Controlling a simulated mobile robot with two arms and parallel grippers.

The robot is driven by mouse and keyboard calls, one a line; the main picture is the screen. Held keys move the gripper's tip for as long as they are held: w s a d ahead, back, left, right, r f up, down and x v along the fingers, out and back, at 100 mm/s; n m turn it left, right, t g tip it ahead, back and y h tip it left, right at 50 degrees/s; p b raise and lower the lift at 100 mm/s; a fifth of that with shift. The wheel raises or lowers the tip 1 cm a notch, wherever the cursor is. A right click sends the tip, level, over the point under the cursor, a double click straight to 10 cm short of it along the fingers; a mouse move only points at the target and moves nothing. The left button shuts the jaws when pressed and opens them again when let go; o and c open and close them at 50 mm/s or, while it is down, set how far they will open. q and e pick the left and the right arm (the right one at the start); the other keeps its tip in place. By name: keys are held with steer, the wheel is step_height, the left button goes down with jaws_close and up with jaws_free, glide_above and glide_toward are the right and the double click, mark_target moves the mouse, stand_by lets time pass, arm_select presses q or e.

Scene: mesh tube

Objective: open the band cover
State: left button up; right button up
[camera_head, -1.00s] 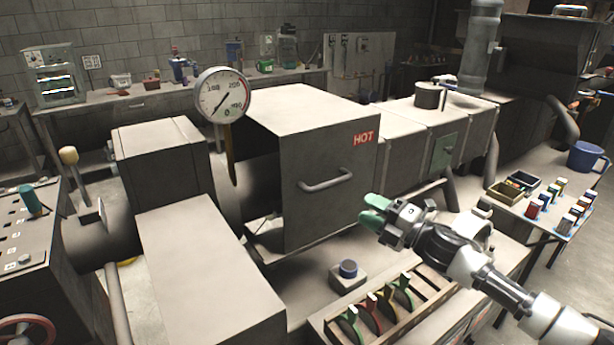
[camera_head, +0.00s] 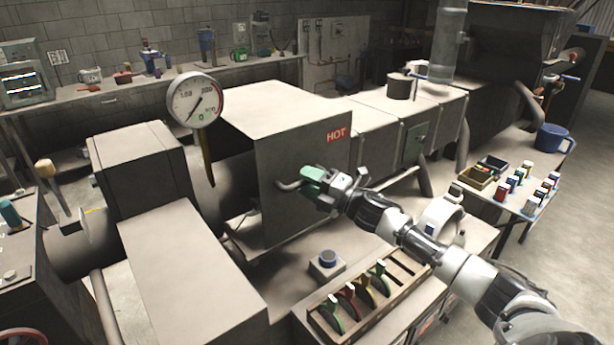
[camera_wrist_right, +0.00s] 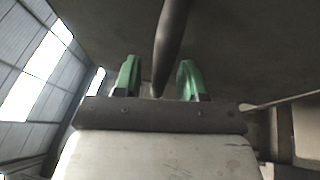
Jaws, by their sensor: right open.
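The band cover (camera_head: 290,130) is a large grey box with a red HOT label (camera_head: 337,134) on its front face. Its bar handle (camera_head: 289,185) sticks out from that face. My right gripper (camera_head: 311,181), with green fingertips, is at the right part of the handle and hides some of it. In the right wrist view the dark handle bar (camera_wrist_right: 171,45) runs between the two green fingers (camera_wrist_right: 157,78), which stand open with a gap on each side. The cover's dark face fills the background there. My left gripper is not in view.
A dial gauge (camera_head: 195,100) stands at the cover's left. A small table at right holds bins (camera_head: 475,178) and several small bottles.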

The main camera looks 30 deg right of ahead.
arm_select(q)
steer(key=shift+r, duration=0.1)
arm_select(e)
steer(key=shift+w+a, duration=0.15)
steer(key=shift+w, duration=0.1)
jaws_close()
